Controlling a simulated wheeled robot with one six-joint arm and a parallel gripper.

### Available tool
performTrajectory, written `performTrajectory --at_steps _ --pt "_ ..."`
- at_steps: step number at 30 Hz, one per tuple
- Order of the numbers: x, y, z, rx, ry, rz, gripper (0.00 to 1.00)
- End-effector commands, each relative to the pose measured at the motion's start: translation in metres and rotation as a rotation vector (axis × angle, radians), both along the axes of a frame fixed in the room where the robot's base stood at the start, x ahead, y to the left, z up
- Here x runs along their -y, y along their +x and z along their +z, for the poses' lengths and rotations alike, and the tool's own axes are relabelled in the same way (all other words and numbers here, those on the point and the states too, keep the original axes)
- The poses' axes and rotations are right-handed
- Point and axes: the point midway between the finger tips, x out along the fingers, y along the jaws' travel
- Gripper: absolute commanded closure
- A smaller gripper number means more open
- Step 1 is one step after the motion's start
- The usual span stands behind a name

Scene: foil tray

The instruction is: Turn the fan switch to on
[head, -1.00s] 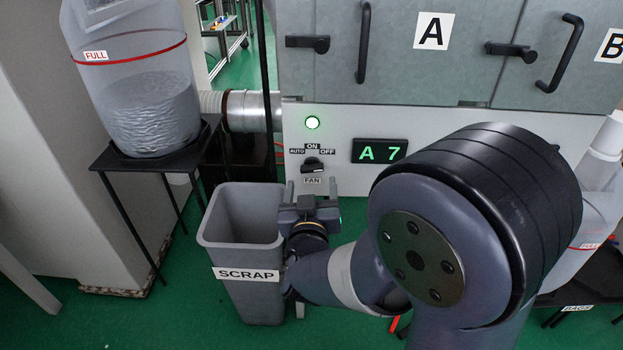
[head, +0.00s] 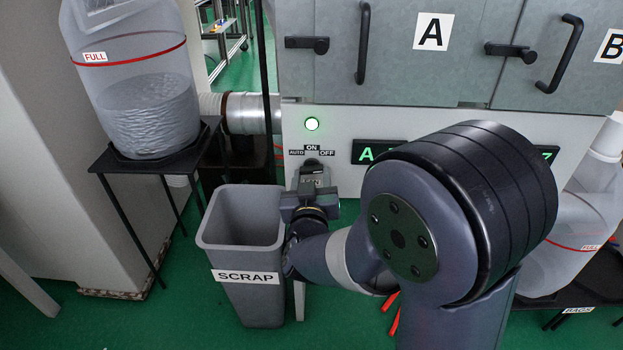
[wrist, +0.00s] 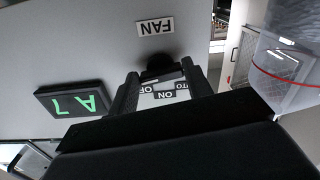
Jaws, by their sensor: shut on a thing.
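The fan switch (head: 312,162) is a dark knob on the pale panel, below the labels AUTO, ON and OFF. My gripper (head: 312,180) reaches up to it from below and covers most of the FAN label in the head view. In the wrist view, which is upside down, the black knob (wrist: 158,66) sits between the two fingers of my gripper (wrist: 160,82), and they are shut on it. Which label the knob points to is hidden by the fingers.
A green-lit display (head: 366,152) is partly behind my arm. The grey SCRAP bin (head: 240,262) stands close left of my gripper. A FULL bag (head: 140,100) sits on a black stand. Doors with handles are above.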

Motion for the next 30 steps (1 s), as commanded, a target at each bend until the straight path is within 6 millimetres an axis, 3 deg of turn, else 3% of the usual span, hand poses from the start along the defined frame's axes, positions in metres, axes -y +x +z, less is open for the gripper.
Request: performTrajectory --at_steps 5,16,25,26,30 --pt "-0.0001 -0.0001 -0.0001 0.0 0.0 0.0 0.76" --pt "-0.0008 -0.0003 -0.0019 0.006 0.157 0.0 0.76" --pt "-0.0008 -0.0003 -0.0004 0.005 0.166 0.0 0.76" --pt "-0.0008 -0.0003 -0.0004 0.005 0.166 0.0 0.5" --pt "-0.0009 -0.0002 -0.0003 0.005 0.165 0.0 0.39"
